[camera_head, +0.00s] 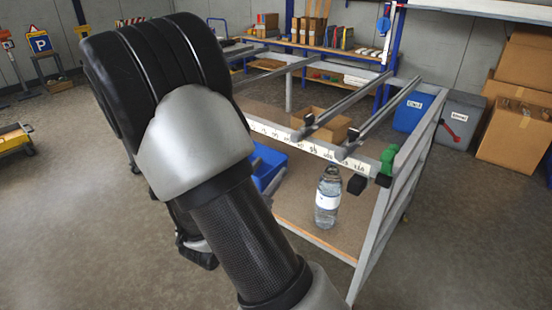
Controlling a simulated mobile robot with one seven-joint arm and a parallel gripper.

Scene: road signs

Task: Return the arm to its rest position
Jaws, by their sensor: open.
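My arm (245,240) rises from the bottom of the head view and bends at a large black joint (150,65) at upper left. My gripper (197,252) shows only in part as a dark shape behind and below the arm. It is open, and I see nothing held in it. Its fingertips are mostly hidden by the arm. It is left of the metal-framed workbench, apart from the bottle.
The workbench (385,225) holds a clear bottle (328,197), a blue bin (268,165) and a cardboard box (325,125). A green item (387,160) sits at its corner. Cardboard boxes (515,135) stand at right. A yellow-topped cart (14,138) is far left.

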